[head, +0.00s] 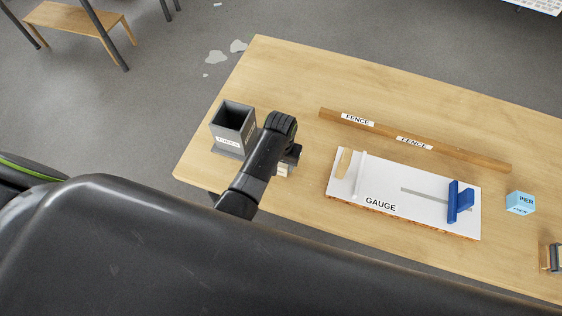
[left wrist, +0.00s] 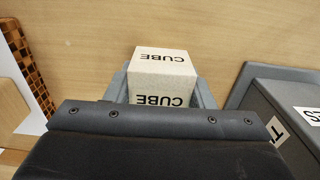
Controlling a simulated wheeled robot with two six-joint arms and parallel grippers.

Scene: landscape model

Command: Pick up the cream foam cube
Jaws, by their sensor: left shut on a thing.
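The cream foam cube (left wrist: 163,63), marked CUBE, sits between the two grey fingers of my left gripper (left wrist: 165,88) in the left wrist view. The fingers are shut on its sides. In the head view my left gripper (head: 287,165) is over the table's left part, just right of a grey open-topped box. I cannot tell whether the cube touches the table. My right gripper is not clearly in view.
The grey box (head: 228,142) stands close to the left of the gripper. The white GAUGE board (head: 415,207) with a blue block (head: 455,203) lies to the right. A wooden FENCE bar (head: 460,152) lies behind it. A light-blue PIER cube (head: 519,203) sits farther right.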

